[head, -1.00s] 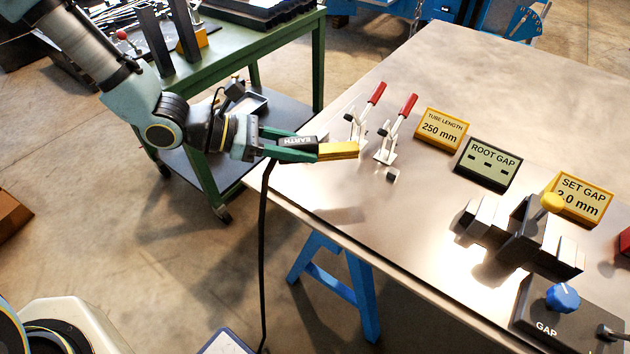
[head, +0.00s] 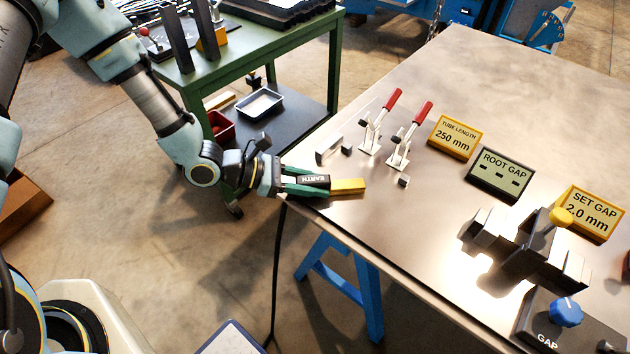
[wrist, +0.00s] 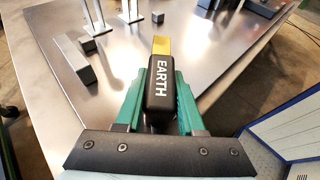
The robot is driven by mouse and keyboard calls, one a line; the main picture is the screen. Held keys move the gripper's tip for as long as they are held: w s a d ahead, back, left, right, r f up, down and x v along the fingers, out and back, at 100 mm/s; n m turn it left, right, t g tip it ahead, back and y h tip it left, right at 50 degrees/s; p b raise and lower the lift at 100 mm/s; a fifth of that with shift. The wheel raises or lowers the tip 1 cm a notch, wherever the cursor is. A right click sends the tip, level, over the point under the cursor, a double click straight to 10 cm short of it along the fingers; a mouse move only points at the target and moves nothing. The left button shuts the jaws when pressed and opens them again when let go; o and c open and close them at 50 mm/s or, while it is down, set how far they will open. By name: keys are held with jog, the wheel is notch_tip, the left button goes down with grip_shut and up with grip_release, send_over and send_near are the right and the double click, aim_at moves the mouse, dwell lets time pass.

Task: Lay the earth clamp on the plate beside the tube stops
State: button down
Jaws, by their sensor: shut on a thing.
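The earth clamp (head: 347,187) has a black body marked EARTH and a brass-yellow end. My gripper (head: 318,184) is shut on its black body, with a green finger on each side. It is low at the plate's left edge, the yellow end over the plate; whether it touches I cannot tell. In the wrist view the clamp (wrist: 161,88) points away from my gripper (wrist: 162,85). The steel plate (head: 420,240) carries a long grey block (head: 328,148) and small grey blocks (head: 403,181), possibly the tube stops, beside two red-handled toggle clamps (head: 371,130).
Signs for tube length (head: 455,137), root gap (head: 499,174) and set gap (head: 590,213) stand to the right. A green cart (head: 290,45) stands behind left. Bare plate lies between the clamp and the fixture.

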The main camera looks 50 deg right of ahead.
jog(key=c, duration=0.5)
grip_release()
jog(key=b+v, duration=0.3)
jog(key=v, duration=0.9)
jog(key=shift+r, duration=0.1)
jog(key=w+a+r+m+t+y, duration=0.3)
jog(key=w+a+r, duration=0.1)
jog(key=a, duration=0.7)
jog(key=w+a+r+m+t+y, duration=0.3)
jog(key=w+a, duration=0.4)
jog(key=a, duration=0.4)
jog(key=w+a+r+m+t+y, duration=0.3)
jog(key=w+a+r+m+t, duration=0.1)
jog(key=a, duration=0.8)
jog(key=shift+w+r+t, duration=0.4)
jog(key=shift+w+t, duration=0.2)
jog(key=shift+w, duration=0.15)
